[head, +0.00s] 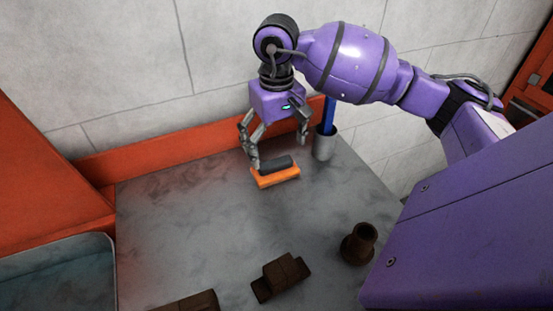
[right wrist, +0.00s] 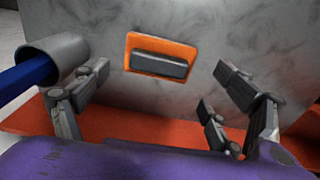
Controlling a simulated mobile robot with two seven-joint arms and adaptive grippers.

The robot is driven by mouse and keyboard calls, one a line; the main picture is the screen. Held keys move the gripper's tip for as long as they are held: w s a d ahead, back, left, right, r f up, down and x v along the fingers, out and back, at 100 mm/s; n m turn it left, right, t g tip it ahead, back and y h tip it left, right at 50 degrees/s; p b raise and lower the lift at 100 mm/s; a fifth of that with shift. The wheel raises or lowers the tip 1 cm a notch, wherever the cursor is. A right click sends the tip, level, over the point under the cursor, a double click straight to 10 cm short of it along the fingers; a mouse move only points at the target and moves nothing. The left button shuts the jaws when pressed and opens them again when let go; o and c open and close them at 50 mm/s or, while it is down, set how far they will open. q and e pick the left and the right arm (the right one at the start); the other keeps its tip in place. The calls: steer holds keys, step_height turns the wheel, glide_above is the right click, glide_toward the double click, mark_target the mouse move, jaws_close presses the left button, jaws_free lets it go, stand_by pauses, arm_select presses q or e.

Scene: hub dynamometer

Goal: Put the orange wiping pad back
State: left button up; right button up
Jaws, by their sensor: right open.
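The orange wiping pad (head: 276,179) with its dark grey grip lies flat on the grey worktop (head: 190,220), close to the back edge. My right gripper (head: 279,150) is open and points down just over and behind the pad; nothing is between its fingers. In the right wrist view the pad (right wrist: 161,67) shows whole beyond the spread fingers (right wrist: 158,88), apart from them. In the head view one finger overlaps the pad's left end; contact there cannot be told. My left gripper is not in view.
A grey cup (head: 325,146) with a blue handle in it stands right of the pad, close to my right fingers. Brown parts (head: 281,277) (head: 360,245) sit at the front. A grey bin (head: 60,275) is at the left. The worktop's middle is clear; an orange ledge (head: 170,150) runs behind.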

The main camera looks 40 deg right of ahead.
mark_target(277, 164)
step_height(277, 164, up, 6)
stand_by(1.7)
